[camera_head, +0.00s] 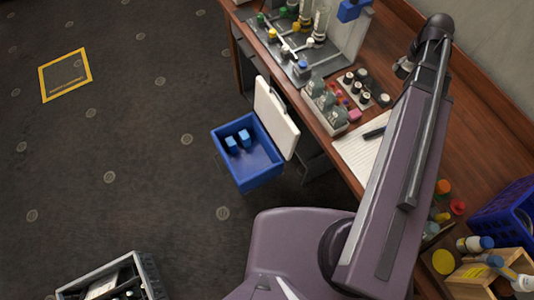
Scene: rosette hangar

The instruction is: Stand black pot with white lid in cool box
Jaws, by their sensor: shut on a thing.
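The cool box (267,182) is a blue open box with its white lid (276,117) raised at its right side. It is beside the bench, left of the bench's edge. Two light-blue blocks (237,141) lie inside near its back left; the rest of its floor looks bare. Several small dark pots with pale tops (364,97) stand in a rack on the bench; I cannot tell whether one is the black pot with white lid. My arm reaches up over the bench at the right.
The wooden bench (393,17) carries a bottle rack (344,37), several grey-green jars (322,101), and white paper (357,157). A blue crate (490,215) and wooden caddy (474,283) are at lower right. A grey crate (149,272) is lower left. Open carpet lies left of the box.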

